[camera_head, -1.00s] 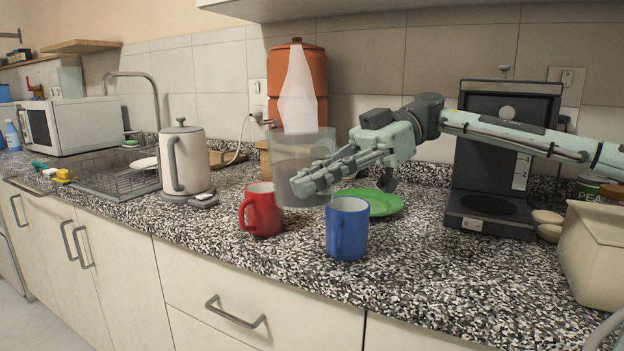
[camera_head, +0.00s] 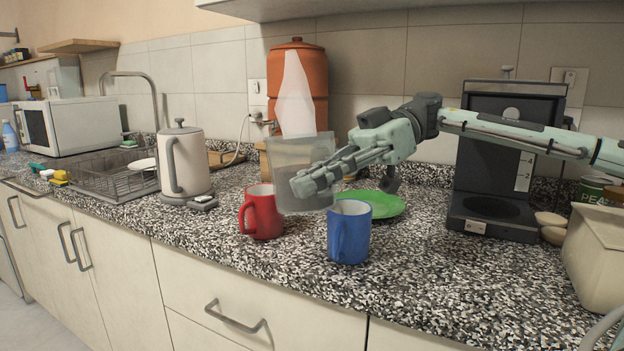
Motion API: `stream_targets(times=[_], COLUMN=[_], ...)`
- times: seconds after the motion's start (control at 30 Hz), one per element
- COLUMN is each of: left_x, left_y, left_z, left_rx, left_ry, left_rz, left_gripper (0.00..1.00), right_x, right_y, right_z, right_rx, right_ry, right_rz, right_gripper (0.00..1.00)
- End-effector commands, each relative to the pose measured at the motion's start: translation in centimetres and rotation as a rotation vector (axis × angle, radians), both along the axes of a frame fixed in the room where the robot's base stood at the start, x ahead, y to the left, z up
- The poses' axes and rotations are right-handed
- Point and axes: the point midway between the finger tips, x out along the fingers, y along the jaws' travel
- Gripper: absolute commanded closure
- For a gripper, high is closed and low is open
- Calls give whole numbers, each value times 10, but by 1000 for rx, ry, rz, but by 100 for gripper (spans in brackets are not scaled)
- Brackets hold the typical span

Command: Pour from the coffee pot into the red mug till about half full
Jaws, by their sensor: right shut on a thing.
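The coffee pot (camera_head: 285,165) is see-through, and I cannot make out any liquid in it. My right gripper (camera_head: 312,182) is shut on the pot and holds it above the counter, just behind and to the right of the red mug. The pot leans slightly to the left. The red mug (camera_head: 264,217) stands upright on the counter with its handle to the left. The inside of the mug is too small to judge, and I see no stream. My left gripper is out of view.
A blue mug (camera_head: 348,235) stands close on the right of the red mug, with a green plate (camera_head: 385,204) behind it. A white kettle (camera_head: 186,163) stands to the left, and a dark coffee machine (camera_head: 505,165) to the right.

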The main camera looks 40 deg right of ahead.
Motion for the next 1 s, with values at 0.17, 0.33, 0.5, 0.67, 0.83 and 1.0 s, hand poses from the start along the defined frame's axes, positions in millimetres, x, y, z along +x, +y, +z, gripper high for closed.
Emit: stream_targets(times=[0.17, 0.33, 0.5, 0.67, 0.83, 1.0], left_x=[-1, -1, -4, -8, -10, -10], left_y=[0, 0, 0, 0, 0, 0], left_z=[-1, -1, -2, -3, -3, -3], left_rx=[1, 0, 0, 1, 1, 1], left_ry=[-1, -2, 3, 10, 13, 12], left_rz=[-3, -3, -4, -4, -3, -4], left_gripper=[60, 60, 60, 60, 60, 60], right_x=[-1, -1, -1, -2, -2, -2], right_y=[0, 0, 0, 0, 0, 0], right_z=[2, 3, 3, 4, 4, 4], right_rx=[3, 3, 3, 4, 4, 5], right_ry=[7, 10, 14, 17, 21, 25], right_rz=[0, 0, -2, -2, -2, -2], right_gripper=[100, 100, 100, 100, 100, 100])
